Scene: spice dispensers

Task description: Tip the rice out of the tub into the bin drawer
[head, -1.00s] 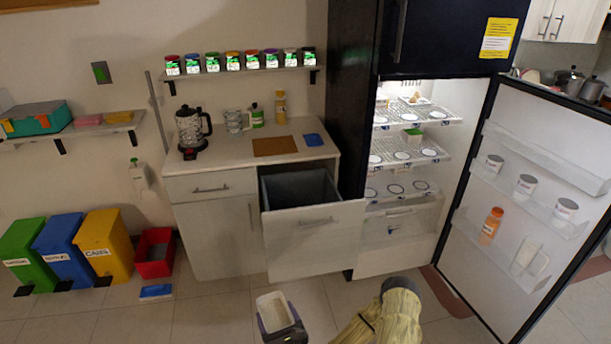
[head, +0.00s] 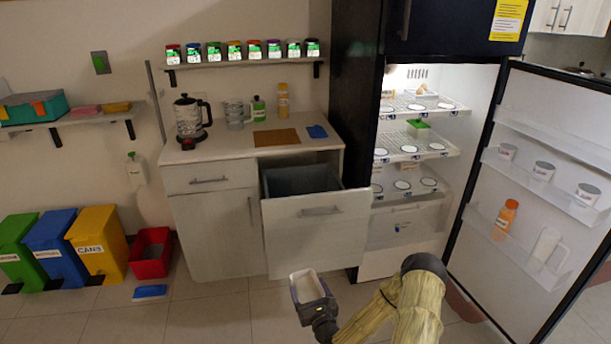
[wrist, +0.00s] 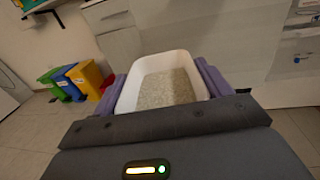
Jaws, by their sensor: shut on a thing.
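My gripper (head: 312,300) is shut on a white tub (head: 307,287), with a purple finger on each side of it in the wrist view (wrist: 164,92). The tub holds a layer of pale rice (wrist: 167,88) and looks only slightly tilted. The bin drawer (head: 317,228) is pulled open under the counter, with a dark bin (head: 298,180) inside. In the head view the tub is in front of the drawer and lower than its top edge, apart from it.
The fridge stands open on the right, its door (head: 535,190) swung out. A closed cabinet (head: 215,235) is left of the drawer. Green, blue and yellow bins (head: 98,240) and a red crate (head: 150,252) stand at the left. Floor before the drawer is clear.

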